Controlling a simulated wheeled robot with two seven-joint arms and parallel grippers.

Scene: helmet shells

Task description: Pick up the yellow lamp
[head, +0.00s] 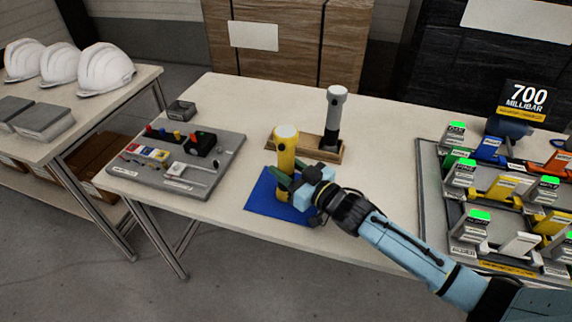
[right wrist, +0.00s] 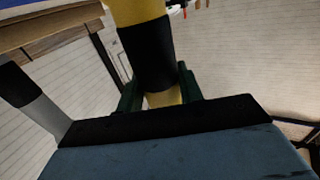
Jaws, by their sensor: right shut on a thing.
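The yellow lamp (head: 286,153) stands upright over the blue mat (head: 266,196) on the table; I cannot tell whether its base touches the mat. It has a pale top and a black band, which shows in the right wrist view (right wrist: 147,55). My right gripper (head: 290,184) reaches in from the right and is shut on the lamp's lower part. In the right wrist view its dark green fingers (right wrist: 160,92) lie on both sides of the lamp. My left gripper is not in view.
A grey and black lamp (head: 334,118) stands on a wooden base (head: 323,153) just behind the yellow lamp. A grey panel with switches (head: 150,180) lies to the left. A rack of tagged devices (head: 430,205) and a 700 millibar sign (head: 527,98) are at the right. White helmets (head: 106,70) sit on another table.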

